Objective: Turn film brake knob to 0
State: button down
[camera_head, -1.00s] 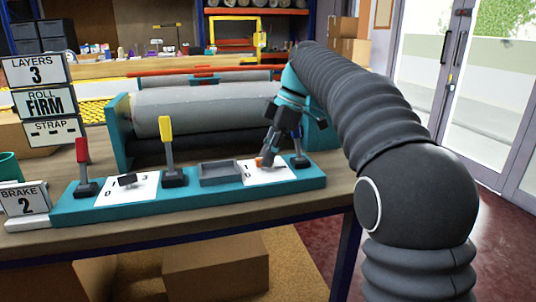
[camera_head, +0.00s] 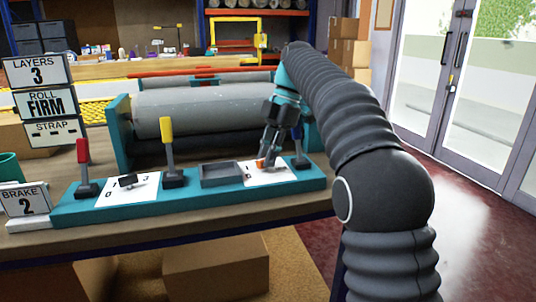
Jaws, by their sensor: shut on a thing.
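My gripper (camera_head: 268,152) reaches down from the upper right and is shut on an orange knob (camera_head: 261,163) on the right white dial plate (camera_head: 278,175). The fingers hide much of this knob, and a 0 shows by the plate's left edge. A black knob (camera_head: 127,180) sits on the left white dial plate (camera_head: 138,191), with 0 and 3 marks around it; my gripper is far from it. A sign (camera_head: 25,199) at the left reads BRAKE 2. I cannot tell from labels which knob is the film brake.
On the teal panel (camera_head: 200,203) stand a red-handled lever (camera_head: 83,152), a yellow-handled lever (camera_head: 167,132), a blue-handled lever (camera_head: 298,140) close right of my gripper, and a grey tray (camera_head: 221,181). A grey roll (camera_head: 200,108) lies behind. Floor is clear at right.

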jog(key=c, duration=1.1)
grip_release()
